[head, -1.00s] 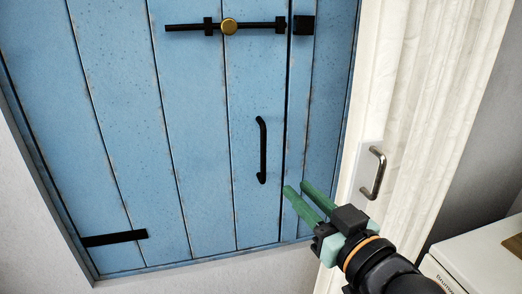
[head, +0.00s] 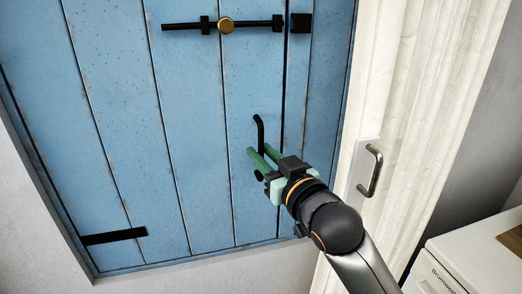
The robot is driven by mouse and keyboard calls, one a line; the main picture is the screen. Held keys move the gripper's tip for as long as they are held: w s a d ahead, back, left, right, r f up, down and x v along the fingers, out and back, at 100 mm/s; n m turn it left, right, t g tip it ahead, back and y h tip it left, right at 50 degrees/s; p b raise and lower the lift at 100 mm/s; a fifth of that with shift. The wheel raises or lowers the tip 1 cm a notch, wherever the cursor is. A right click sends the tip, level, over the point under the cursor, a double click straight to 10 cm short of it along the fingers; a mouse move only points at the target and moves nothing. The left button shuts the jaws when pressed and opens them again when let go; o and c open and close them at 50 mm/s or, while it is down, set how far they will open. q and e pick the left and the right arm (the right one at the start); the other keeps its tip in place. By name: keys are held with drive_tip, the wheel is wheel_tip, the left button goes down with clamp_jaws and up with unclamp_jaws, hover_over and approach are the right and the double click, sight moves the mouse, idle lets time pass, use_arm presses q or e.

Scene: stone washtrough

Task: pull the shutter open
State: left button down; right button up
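The shutter (head: 190,130) is made of blue planks and stands closed in its frame. Its black bar handle (head: 260,125) is upright near the right edge. A black sliding bolt (head: 185,26) with a brass knob (head: 226,26) crosses the top; its right end stops short of the black keeper (head: 300,23). My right gripper (head: 258,150) has green fingers, open, one on each side of the handle's middle as seen from here. The fingers and gripper body hide part of the handle; contact cannot be told. My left gripper is not in view.
A pale curtain-like panel (head: 430,90) with a metal handle (head: 374,171) stands right of the shutter, close to my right arm. A white appliance (head: 470,262) is at the lower right. A black hinge strap (head: 113,237) is at the shutter's lower left.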

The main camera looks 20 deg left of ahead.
drive_tip(key=shift+w+a, duration=0.3)
drive_tip(key=shift+a, duration=0.05)
drive_tip(key=shift+c, duration=0.4)
clamp_jaws()
idle(0.9)
